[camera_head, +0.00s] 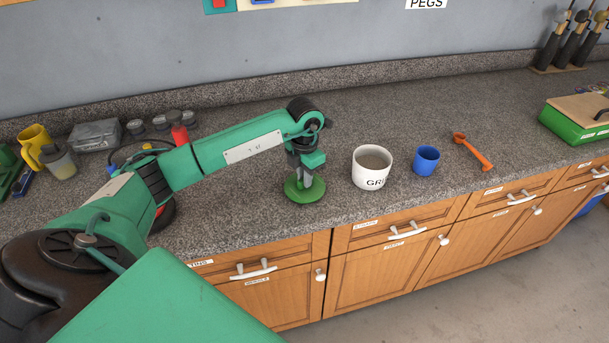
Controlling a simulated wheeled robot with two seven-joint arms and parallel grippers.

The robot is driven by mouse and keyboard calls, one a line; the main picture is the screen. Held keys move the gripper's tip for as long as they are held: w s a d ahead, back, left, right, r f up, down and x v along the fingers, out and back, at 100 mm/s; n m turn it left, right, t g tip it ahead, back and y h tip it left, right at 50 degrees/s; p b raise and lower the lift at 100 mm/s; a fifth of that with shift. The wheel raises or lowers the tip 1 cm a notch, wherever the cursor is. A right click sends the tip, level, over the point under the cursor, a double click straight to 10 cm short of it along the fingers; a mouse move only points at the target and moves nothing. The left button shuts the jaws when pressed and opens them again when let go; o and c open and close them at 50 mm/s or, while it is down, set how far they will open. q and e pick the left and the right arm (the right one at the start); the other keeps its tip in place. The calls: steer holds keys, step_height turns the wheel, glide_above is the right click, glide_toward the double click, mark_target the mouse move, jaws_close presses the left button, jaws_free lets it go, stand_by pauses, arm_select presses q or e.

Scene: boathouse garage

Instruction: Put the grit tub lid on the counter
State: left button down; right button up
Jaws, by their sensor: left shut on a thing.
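The grit tub lid (293,192) is a round green disc near the front edge of the grey speckled counter (345,118). My left gripper (306,178) points down and is shut on the lid from above. I cannot tell whether the lid touches the counter or hangs just above it. My right gripper is not in view.
A blue cup (426,161) and an orange scoop (473,151) are right of the tub. A green box with a wooden top (580,108) is at far right. Counter behind the lid is clear.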

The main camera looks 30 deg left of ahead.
arm_select(q)
steer(key=shift+f, duration=0.25)
steer(key=c, duration=1.3)
jaws_free()
steer(key=c, duration=0.4)
steer(key=shift+r, duration=0.1)
